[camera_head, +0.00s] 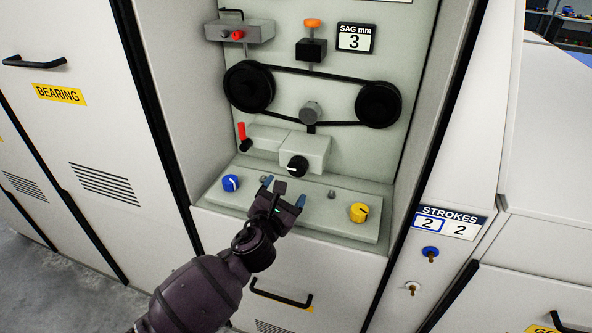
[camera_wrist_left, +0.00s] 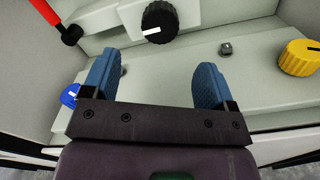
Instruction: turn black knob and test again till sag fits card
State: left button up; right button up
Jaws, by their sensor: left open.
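The black knob (camera_head: 297,167) with a white pointer line sits on a grey block below the belt. It also shows in the left wrist view (camera_wrist_left: 160,20), beyond my fingers. My left gripper (camera_head: 284,190) is open and empty, just below and in front of the knob; its blue fingertips (camera_wrist_left: 158,75) are apart from it. The card (camera_head: 355,38) reads "SAG mm 3". The black belt (camera_head: 315,73) runs round two black pulleys, with a grey roller (camera_head: 311,112) between them at the lower run. An orange-topped plunger (camera_head: 312,38) stands above the upper run.
A blue knob (camera_head: 231,183) and a yellow knob (camera_head: 358,212) flank the gripper on the sloping panel. A red-handled lever (camera_head: 242,135) stands at left. A "STROKES" plate (camera_head: 450,222) reads 2 and 2. The recess has side walls.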

aim_at(296, 170)
pick_arm(q)
jog(key=b+x, duration=0.1)
jog(key=x, duration=0.8)
jog(key=shift+f+b, duration=0.1)
jog(key=shift+b, duration=0.3)
jog(key=shift+w, duration=0.1)
pick_arm(e)
jog(key=f, duration=0.2)
jog(key=shift+s+d+f, duration=0.1)
jog(key=shift+s+f, duration=0.2)
jog(key=shift+s, duration=0.1)
pick_arm(q)
jog(key=shift+c, duration=0.2)
pick_arm(e)
jog(key=shift+w+r, duration=0.1)
pick_arm(q)
jog(key=c, duration=0.9)
pick_arm(e)
jog(key=shift+w, duration=0.2)
pick_arm(q)
jog(key=shift+n, duration=0.3)
